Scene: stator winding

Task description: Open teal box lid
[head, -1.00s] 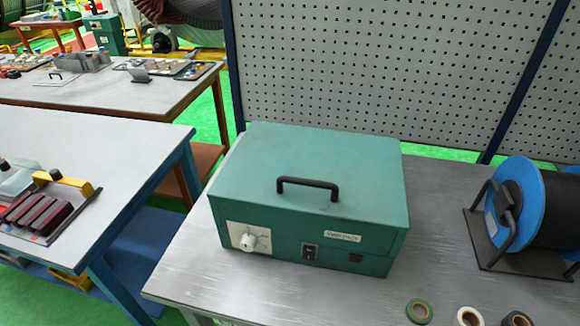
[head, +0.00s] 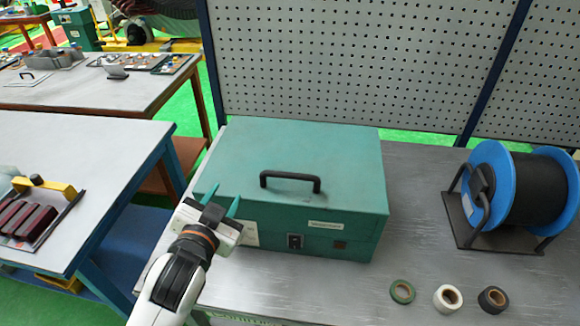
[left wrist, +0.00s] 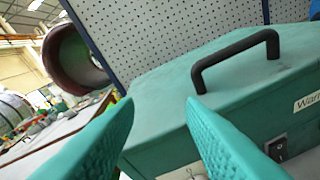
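The teal box (head: 300,165) stands on the grey metal table with its lid shut. A black handle (head: 290,181) sits on top of the lid near the front edge. My left gripper (head: 223,204) is in front of the box's left front corner, its teal fingers spread and empty. In the left wrist view, the open fingers (left wrist: 165,135) point toward the box lid (left wrist: 165,88), with the handle (left wrist: 235,60) beyond and to the right. The gripper hides part of the box's front panel and its white knob. My right gripper is not in view.
A blue cable reel (head: 515,195) stands on the table to the right. Green, white and black tape rolls (head: 447,298) lie near the front right. A pegboard panel (head: 350,65) rises behind the box. Another table (head: 75,170) stands to the left.

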